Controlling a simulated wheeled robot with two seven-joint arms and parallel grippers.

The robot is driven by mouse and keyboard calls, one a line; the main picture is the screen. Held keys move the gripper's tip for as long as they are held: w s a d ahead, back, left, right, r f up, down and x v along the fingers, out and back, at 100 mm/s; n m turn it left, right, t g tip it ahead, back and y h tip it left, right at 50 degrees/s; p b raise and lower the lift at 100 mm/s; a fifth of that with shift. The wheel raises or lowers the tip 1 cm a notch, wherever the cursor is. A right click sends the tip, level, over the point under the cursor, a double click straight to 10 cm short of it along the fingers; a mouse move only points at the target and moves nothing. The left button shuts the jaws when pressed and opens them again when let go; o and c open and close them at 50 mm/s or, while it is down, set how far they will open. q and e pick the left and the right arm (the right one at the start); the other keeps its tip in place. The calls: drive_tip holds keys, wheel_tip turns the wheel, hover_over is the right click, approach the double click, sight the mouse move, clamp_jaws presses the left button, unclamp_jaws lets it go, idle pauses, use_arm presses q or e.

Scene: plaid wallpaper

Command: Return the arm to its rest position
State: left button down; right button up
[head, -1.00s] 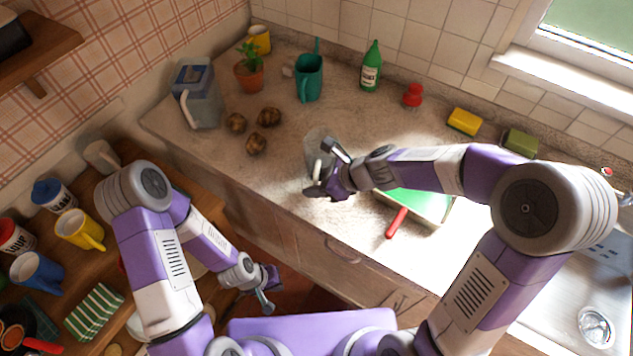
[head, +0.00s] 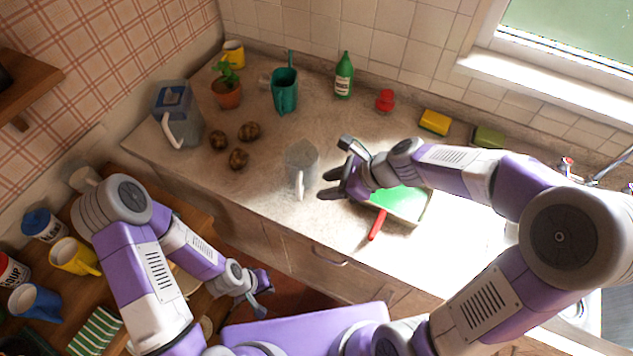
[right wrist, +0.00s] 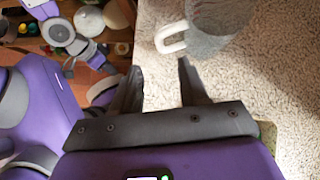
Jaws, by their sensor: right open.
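My right gripper (head: 338,170) is open and empty just above the counter. A grey mug (head: 302,166) stands upright on the counter to its left, its white handle toward the front edge. In the right wrist view the fingers (right wrist: 158,82) are spread, with nothing between them. The mug (right wrist: 218,22) is beyond the fingertips, apart from them. My left gripper (head: 262,294) hangs in front of the counter, low beside the wooden side table, with its fingers apart and nothing seen between them.
Mugs (head: 72,256) crowd the side table at left.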

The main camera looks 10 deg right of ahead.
drive_tip(key=shift+s+d+r, duration=0.2)
drive_tip(key=shift+d+r, duration=0.1)
drive_tip(key=shift+d, duration=0.05)
idle(0.3)
